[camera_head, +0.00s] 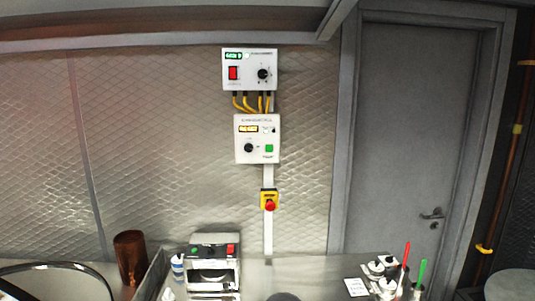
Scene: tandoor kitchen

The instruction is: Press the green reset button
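A small square green button (269,148) sits at the lower right of the lower white control box (257,155), which is mounted on the quilted metal wall. The label under it is too small to read. The box also has a lit yellow display (248,129) and a black knob (249,147). A second small green control (195,250) shows on the machine on the counter below. Neither of my grippers is in view.
Above is another white box (250,83) with a red switch (233,73); yellow cables join both. Below hangs a red emergency stop (270,205) on yellow. The counter holds a machine (214,277), a copper cup (130,258) and several small jars. A grey door (410,130) stands right.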

